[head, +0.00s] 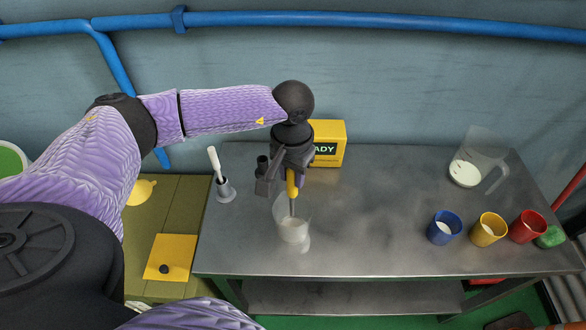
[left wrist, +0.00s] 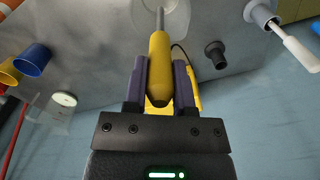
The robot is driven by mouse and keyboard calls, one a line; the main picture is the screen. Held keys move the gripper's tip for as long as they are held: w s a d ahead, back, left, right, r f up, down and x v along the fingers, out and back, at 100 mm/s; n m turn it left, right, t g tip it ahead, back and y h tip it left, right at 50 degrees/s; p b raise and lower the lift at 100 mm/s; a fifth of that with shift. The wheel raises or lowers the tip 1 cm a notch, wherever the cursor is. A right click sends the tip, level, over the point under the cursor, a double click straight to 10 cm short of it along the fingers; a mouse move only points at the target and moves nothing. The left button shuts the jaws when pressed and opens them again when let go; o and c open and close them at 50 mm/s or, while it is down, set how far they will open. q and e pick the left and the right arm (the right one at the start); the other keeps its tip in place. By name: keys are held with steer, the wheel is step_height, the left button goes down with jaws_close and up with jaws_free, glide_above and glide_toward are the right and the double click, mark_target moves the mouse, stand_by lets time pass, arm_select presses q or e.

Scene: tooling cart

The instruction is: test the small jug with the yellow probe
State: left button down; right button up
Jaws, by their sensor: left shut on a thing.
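My left gripper (head: 291,182) is shut on the yellow probe (head: 293,186) and holds it upright, metal rod down, over the small jug. The probe (left wrist: 159,68) also shows between both fingers in the left wrist view. The small jug (head: 293,233) is clear, with whitish contents, and stands near the front left of the metal table. The rod reaches down into the jug's mouth; whether its tip touches the contents I cannot tell. The jug's rim (left wrist: 180,22) shows at the top of the left wrist view. My right gripper is not in view.
A yellow box (head: 329,157) with a partly hidden display stands behind the gripper. A white-handled tool (head: 214,161) stands in a grey holder. A larger clear jug (head: 478,163) and blue (head: 444,228), yellow (head: 488,230) and red (head: 527,226) cups stand right. The table's middle is clear.

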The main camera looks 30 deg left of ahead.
mark_target(293, 197)
arm_select(q)
step_height(293, 197, down, 8)
steer(key=b, duration=0.6)
steer(key=shift+r, duration=0.2)
stand_by(0.7)
stand_by(1.2)
step_height(293, 197, up, 13)
steer(key=p, duration=0.9)
steer(key=shift+r+p, duration=0.35)
steer(key=shift+r, duration=0.2)
stand_by(1.4)
